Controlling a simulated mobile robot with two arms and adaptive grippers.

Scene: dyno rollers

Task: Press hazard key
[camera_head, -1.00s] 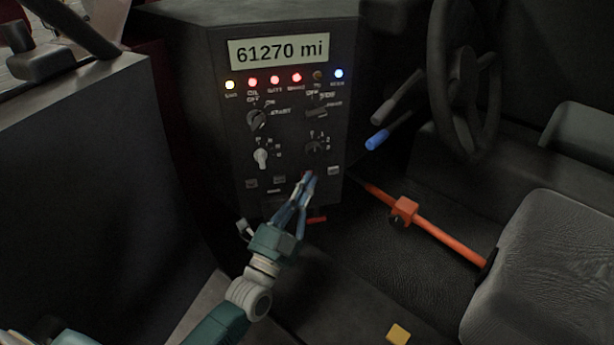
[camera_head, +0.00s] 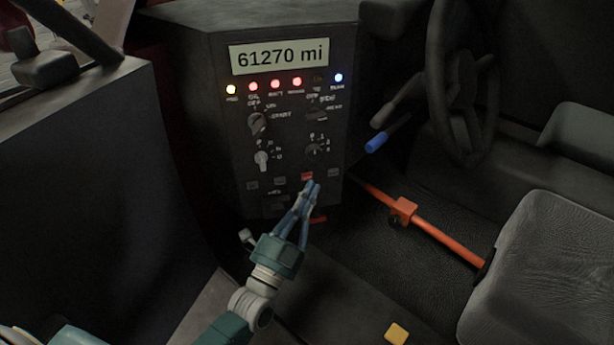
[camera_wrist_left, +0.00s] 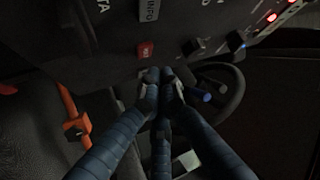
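The hazard key is most likely the small red key (camera_head: 307,176) in the bottom key row of the dark dashboard panel (camera_head: 232,140). The red key also shows in the left wrist view (camera_wrist_left: 145,50), just above the fingertips. My left gripper (camera_head: 311,184) is just below the red key, its blue fingertips drawn together and holding nothing. In the left wrist view the fingertips (camera_wrist_left: 160,76) meet close below the key, with a small gap seen between them and it. My right gripper is in neither view.
Grey keys (camera_head: 333,172) flank the red one. Knobs (camera_head: 257,122), lamps and a mileage display (camera_head: 279,52) sit above. An orange lever (camera_head: 432,228), a blue-tipped stalk (camera_head: 377,141), steering wheel (camera_head: 466,75) and seat (camera_head: 555,265) are to the right.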

